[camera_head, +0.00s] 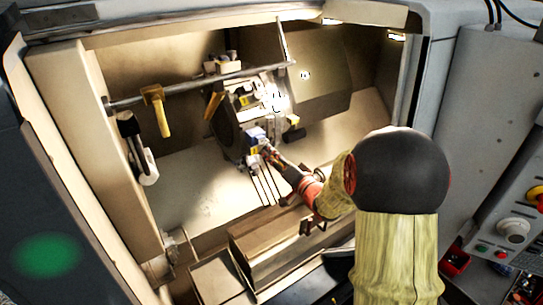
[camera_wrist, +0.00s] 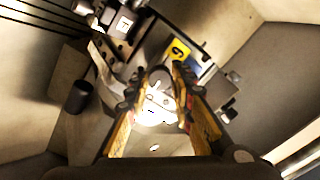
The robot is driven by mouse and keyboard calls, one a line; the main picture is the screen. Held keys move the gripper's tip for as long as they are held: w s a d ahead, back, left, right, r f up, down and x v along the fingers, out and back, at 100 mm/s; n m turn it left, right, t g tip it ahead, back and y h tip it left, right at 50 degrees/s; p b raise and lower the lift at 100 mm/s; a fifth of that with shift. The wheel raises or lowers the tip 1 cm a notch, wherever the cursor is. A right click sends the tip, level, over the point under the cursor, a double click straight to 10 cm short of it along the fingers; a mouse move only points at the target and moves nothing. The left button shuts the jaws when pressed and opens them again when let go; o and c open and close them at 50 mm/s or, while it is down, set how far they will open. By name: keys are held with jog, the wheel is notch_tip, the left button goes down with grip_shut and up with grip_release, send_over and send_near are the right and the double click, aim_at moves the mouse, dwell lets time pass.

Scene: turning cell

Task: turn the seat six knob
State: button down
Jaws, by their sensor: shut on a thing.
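The tool turret (camera_head: 232,140) stands inside the machine, with several seats around its face. A yellow label with a dark figure (camera_wrist: 179,50) shows in the wrist view; the figure reads as a six or nine, depending on which way up it is. A blue part borders the label. A round grey knob (camera_wrist: 159,75) sits beside the label, between my fingertips. My gripper (camera_wrist: 158,90) is shut on this knob, one finger on each side. In the head view my gripper (camera_head: 268,151) reaches the turret's lower right side, and the knob is hidden there.
A rail (camera_head: 195,84) with a yellow-handled tool (camera_head: 157,110) crosses the opening. A beige block (camera_head: 265,238) lies below my arm. In the wrist view a dark cylinder (camera_wrist: 79,97) and a white-marked block (camera_wrist: 124,25) are close by. A control panel (camera_head: 512,225) is at right.

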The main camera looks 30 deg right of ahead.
jog(key=c, duration=1.5)
grip_release()
jog(key=shift+c, duration=0.2)
jog(key=s, duration=1.2)
jog(key=shift+d, duration=0.25)
